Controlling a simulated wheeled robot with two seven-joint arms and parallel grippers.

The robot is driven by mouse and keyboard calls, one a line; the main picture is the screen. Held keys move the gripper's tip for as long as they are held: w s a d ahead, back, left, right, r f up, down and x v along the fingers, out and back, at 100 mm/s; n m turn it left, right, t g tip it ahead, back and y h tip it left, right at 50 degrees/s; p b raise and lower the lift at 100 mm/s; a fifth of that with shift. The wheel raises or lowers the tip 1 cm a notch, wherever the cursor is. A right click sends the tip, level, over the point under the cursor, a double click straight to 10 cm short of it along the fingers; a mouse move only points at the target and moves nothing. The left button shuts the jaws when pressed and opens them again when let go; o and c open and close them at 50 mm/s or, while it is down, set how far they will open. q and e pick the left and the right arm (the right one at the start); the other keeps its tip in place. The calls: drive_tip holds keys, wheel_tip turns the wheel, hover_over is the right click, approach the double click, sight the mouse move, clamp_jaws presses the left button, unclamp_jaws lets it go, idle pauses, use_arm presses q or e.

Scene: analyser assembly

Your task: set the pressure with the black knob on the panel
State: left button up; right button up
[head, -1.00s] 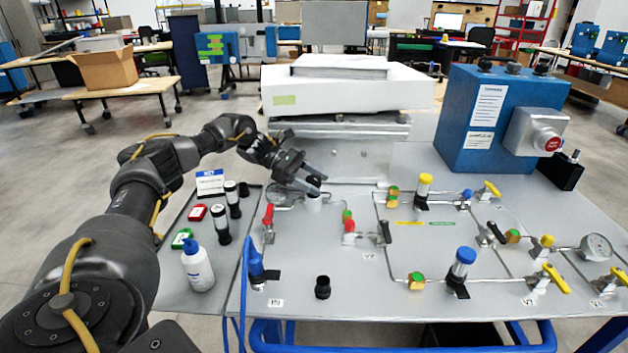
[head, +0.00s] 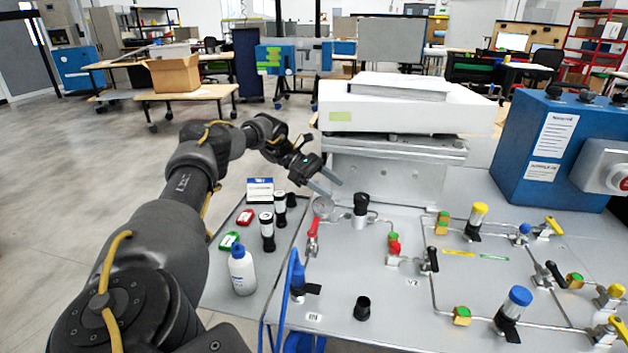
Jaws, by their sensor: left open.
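The black knob (head: 361,202) stands upright on a silver regulator body (head: 360,220) at the back left of the grey panel (head: 380,290). A small round gauge (head: 323,207) sits just left of it, partly behind my gripper's line. My left gripper (head: 333,188) is open, with nothing between its two grey fingers. Its fingertips are left of the knob and apart from it in the picture, above the gauge. My right gripper is not in view.
A red-handled valve (head: 313,230) stands below the gauge. A loose black cap (head: 362,308) sits at the panel's front. A white bottle (head: 242,271) and dark cylinders stand on the left side tray. A white box (head: 400,108) and a blue box (head: 550,150) stand behind.

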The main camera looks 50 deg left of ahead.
use_arm(q)
drive_tip(key=a, duration=0.1)
drive_tip(key=s+a, duration=0.1)
drive_tip(key=a, duration=0.1)
drive_tip(key=shift+s+a, duration=0.1)
drive_tip(key=shift+a, duration=0.1)
drive_tip(key=shift+s+a, duration=0.25)
drive_tip(key=shift+a, duration=0.3)
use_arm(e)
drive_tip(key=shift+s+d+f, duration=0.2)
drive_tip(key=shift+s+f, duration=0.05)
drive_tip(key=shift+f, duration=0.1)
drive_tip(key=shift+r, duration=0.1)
